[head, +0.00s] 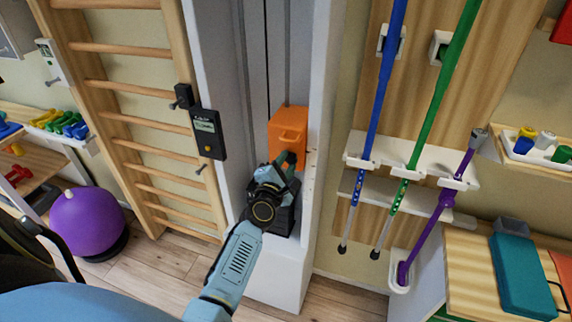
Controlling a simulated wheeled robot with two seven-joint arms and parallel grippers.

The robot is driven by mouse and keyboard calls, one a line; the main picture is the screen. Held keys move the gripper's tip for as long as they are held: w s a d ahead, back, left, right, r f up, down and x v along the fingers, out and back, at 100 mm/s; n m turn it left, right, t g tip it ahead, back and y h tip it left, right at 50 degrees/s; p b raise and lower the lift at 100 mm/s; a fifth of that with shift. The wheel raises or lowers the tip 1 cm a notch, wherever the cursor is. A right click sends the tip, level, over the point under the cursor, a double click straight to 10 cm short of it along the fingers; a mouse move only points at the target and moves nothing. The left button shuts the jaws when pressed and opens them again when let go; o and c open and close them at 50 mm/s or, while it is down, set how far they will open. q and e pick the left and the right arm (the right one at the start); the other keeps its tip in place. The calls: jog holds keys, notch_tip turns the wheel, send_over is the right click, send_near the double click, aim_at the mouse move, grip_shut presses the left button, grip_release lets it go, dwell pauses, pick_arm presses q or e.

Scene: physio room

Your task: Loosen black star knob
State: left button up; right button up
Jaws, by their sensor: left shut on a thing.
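An orange block (287,130) with a front handle sits in the pale vertical column of the pulley unit. My left gripper (289,160) reaches up from below to the lower front of this block. It is shut on the black star knob there, which its fingers and wrist hide almost wholly. A black stack (288,218) stands below the block, partly behind my wrist. My right gripper is not in view.
The pale column walls (314,150) stand close on both sides. Wooden wall bars (150,130) with a black display box (208,133) are at left. Blue, green and purple poles (430,225) hang at right. A purple ball (86,222) lies on the floor.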

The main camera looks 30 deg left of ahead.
pick_arm(q)
jog(key=o, duration=1)
jog(key=shift+c, duration=0.2)
jog(key=shift+s, duration=0.1)
jog(key=v, duration=1.3)
jog(key=shift+b, duration=0.4)
jog(key=shift+s, duration=0.1)
